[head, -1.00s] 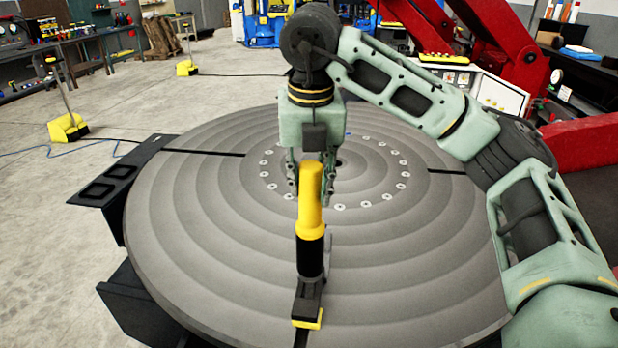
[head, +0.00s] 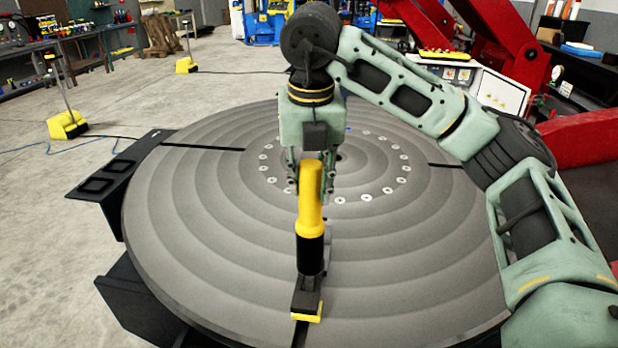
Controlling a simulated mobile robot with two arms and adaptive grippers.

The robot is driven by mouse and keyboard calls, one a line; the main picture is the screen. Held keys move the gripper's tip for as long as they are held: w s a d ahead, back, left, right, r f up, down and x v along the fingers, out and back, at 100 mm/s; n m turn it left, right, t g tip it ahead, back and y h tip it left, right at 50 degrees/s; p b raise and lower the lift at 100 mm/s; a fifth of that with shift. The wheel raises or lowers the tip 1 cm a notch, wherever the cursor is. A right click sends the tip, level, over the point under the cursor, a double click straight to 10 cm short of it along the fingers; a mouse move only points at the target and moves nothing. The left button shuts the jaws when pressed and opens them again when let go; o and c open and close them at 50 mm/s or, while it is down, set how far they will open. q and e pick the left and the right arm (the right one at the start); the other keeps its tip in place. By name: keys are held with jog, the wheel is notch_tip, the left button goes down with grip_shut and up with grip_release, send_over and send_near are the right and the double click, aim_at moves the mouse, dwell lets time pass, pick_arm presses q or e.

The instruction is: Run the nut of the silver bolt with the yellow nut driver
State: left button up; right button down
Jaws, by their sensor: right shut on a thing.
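The yellow nut driver (head: 311,215) stands about upright over the near part of the round grey table, with a yellow upper part and a black lower part. My right gripper (head: 310,186) points down behind its top, with a finger at each side, shut on the driver. A dark block with a yellow end (head: 306,305) sits at the driver's foot, by the table's near slot. I cannot make out the silver bolt or its nut; the driver's lower end and this block may hide them. My left gripper is not in view.
The ribbed round table (head: 210,240) fills the middle, with a ring of silver dots near its centre and dark radial slots. A black bracket (head: 112,180) stands at its left edge. Red machinery (head: 585,140) is at the right. The table's left half is clear.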

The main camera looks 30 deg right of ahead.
aim_at(308, 162)
jog(key=shift+f+b, duration=0.9)
jog(key=shift+f, duration=0.35)
dwell(2.1)
jog(key=shift+s+f, duration=0.15)
jog(key=shift+f, duration=0.25)
dwell(1.2)
jog(key=shift+a, duration=0.1)
jog(key=r+p, duration=0.6)
jog(key=r, duration=0.1)
jog(key=shift+w+r, duration=0.2)
jog(key=shift+r, duration=0.1)
jog(key=shift+r+p, duration=1.1)
jog(key=shift+p, duration=0.05)
jog(key=shift+f, duration=0.1)
